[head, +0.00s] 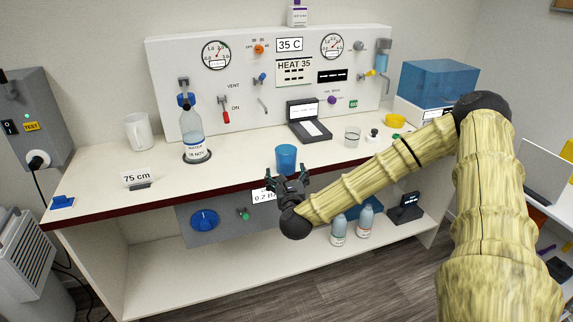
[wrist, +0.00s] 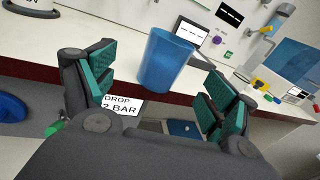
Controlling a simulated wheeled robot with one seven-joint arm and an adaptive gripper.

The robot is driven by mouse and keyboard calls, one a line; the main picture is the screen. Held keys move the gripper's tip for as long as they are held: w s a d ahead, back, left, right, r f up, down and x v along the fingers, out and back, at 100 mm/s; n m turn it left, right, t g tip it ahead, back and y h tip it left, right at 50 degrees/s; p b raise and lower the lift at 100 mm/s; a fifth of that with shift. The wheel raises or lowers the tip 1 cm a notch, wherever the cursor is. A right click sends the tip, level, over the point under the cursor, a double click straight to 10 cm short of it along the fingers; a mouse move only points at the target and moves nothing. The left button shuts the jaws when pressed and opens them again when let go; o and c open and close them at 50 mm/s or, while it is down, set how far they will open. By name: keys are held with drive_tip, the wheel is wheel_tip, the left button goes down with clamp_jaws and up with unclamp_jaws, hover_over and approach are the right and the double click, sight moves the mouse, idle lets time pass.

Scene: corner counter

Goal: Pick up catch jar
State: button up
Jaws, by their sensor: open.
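A blue, open-topped jar (head: 286,155) stands upright near the front edge of the counter; I take it as the catch jar, though no label on it shows. My gripper (head: 288,182) is open and empty just in front of the jar, at the counter's front edge. In the wrist view the jar (wrist: 166,60) appears between and beyond the two green-padded fingers (wrist: 160,82), with space on both sides. I see no contact between fingers and jar.
A clear glass (head: 352,137) and a small white dark-topped container (head: 373,135) stand right of the jar. A black device (head: 309,127) sits behind it.

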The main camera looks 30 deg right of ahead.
sight(288, 159)
drive_tip(key=shift+m+h, duration=0.3)
drive_tip(key=shift+m, duration=0.2)
drive_tip(key=w+d+p, duration=0.1)
drive_tip(key=w+d, duration=0.1)
drive_tip(key=w+d+r, duration=0.1)
drive_tip(key=w+d, duration=0.1)
drive_tip(key=w, duration=0.1)
drive_tip(key=shift+r+p, duration=0.1)
drive_tip(key=shift+p, duration=0.3)
drive_tip(key=p+x, duration=0.2)
drive_tip(key=x, duration=0.2)
drive_tip(key=shift+w+r, duration=0.1)
drive_tip(key=shift+w, duration=0.1)
drive_tip(key=shift+w+d+p, duration=0.2)
drive_tip(key=shift+w+p, duration=0.1)
drive_tip(key=shift+w, duration=0.05)
drive_tip(key=c, duration=1.8)
drive_tip(key=shift+r, duration=0.15)
drive_tip(key=shift+c, duration=0.2)
